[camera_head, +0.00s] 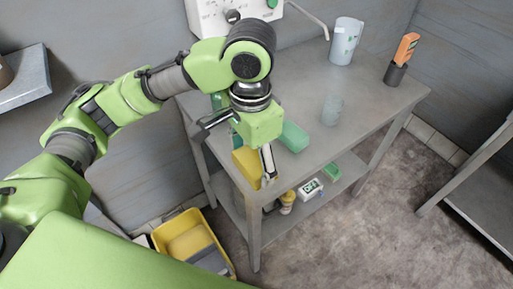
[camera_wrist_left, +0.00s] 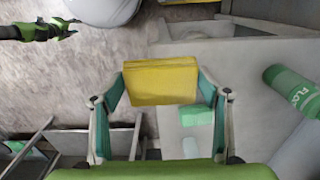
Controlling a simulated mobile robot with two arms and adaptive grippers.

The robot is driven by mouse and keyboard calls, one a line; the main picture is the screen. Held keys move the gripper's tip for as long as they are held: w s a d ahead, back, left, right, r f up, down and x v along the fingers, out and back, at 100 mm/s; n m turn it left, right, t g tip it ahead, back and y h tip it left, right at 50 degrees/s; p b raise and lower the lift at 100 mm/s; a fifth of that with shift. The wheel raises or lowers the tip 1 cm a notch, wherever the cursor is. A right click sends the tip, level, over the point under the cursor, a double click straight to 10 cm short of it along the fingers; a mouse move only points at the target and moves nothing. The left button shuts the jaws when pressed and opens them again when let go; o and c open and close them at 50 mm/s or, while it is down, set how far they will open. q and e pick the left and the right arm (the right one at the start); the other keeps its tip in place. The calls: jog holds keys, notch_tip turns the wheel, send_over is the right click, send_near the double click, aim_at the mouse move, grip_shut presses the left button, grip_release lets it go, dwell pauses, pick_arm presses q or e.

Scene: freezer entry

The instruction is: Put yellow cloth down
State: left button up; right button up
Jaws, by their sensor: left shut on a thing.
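The yellow cloth (camera_head: 245,167) is a flat folded block at the table's front left corner. My left gripper (camera_head: 250,158) points down and is shut on the cloth. In the left wrist view the cloth (camera_wrist_left: 160,82) sits between the two teal-padded fingers of my left gripper (camera_wrist_left: 163,90). Whether the cloth touches the grey table (camera_head: 375,100) is hard to tell. A green and black shape at the top left of the wrist view looks like my right gripper (camera_wrist_left: 58,28); its opening is too small to judge.
A green block (camera_head: 293,137) lies beside the cloth. A clear cup (camera_head: 331,110), a jug (camera_head: 345,42) and an orange-handled tool in a dark holder (camera_head: 403,60) stand farther right. Several items sit on the lower shelf. A yellow bin (camera_head: 160,236) is on the floor.

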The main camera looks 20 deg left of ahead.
pick_arm(q)
jog(key=w+a+f, duration=0.1)
jog(key=w+f, duration=0.1)
jog(key=w, duration=0.1)
jog(key=w+f+p, duration=0.1)
jog(key=w+f, duration=0.1)
jog(key=w, duration=0.1)
jog(key=w+a+f, duration=0.1)
jog(key=w+f, duration=0.2)
jog(key=shift+w+a, duration=0.2)
jog(key=shift+a, duration=0.15)
jog(key=shift+w+a+f, duration=0.1)
jog(key=shift+w+f, duration=0.25)
jog(key=shift+f, duration=0.15)
jog(key=f+p, duration=0.1)
jog(key=f, duration=0.2)
jog(key=shift+w+a+p, duration=0.1)
jog(key=shift+w+p, duration=0.2)
jog(key=shift+p, duration=0.1)
jog(key=shift+f, duration=0.4)
pick_arm(e)
jog(key=r, duration=0.2)
jog(key=w, duration=0.1)
jog(key=shift+a+r, duration=0.4)
pick_arm(q)
jog(key=shift+f, duration=0.1)
pick_arm(e)
jog(key=shift+d+r, duration=0.1)
jog(key=shift+d, duration=0.05)
